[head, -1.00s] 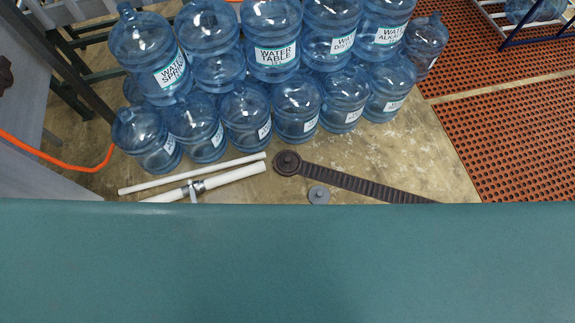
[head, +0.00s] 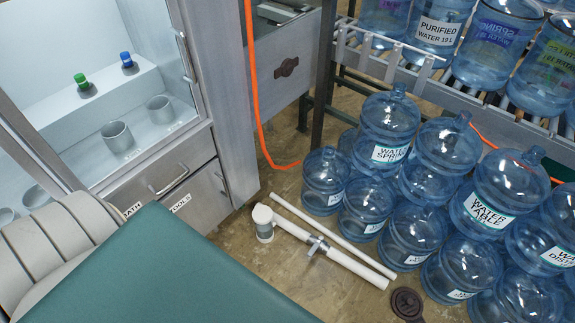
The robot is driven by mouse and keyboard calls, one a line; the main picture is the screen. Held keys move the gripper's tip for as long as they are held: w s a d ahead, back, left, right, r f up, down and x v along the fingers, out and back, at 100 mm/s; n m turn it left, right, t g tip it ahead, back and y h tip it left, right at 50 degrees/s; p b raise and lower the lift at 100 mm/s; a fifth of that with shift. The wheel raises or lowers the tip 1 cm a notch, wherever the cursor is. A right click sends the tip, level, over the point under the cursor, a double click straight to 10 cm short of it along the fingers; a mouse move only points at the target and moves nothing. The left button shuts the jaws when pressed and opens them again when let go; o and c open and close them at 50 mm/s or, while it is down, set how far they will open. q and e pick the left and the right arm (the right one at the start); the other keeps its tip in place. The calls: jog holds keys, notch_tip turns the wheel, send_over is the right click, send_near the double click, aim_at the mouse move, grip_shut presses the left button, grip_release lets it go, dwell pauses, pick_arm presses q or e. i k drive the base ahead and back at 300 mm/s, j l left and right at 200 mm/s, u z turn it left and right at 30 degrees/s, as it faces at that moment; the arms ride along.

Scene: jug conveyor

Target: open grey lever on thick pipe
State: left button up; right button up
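A thick white pipe (head: 352,265) lies on the floor in the head view, with a white elbow end (head: 264,222) at its left. A grey metal fitting (head: 317,246) sits around the pipe, and a short grey part sticks out from it toward the front; this looks like the lever, but its exact position is too small to tell. A thinner white pipe (head: 320,230) lies beside it, on the far side. Neither of my grippers is in view.
Stacked blue water jugs (head: 415,235) stand right of the pipes. A conveyor (head: 440,75) carries more jugs behind. A grey cabinet (head: 165,165) with drawers stands at left. An orange hose (head: 252,80) hangs down to the floor. A dark round-ended part (head: 407,302) lies at the front.

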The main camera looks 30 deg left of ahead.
aim_at(316, 246)
jog(key=u, duration=0.7)
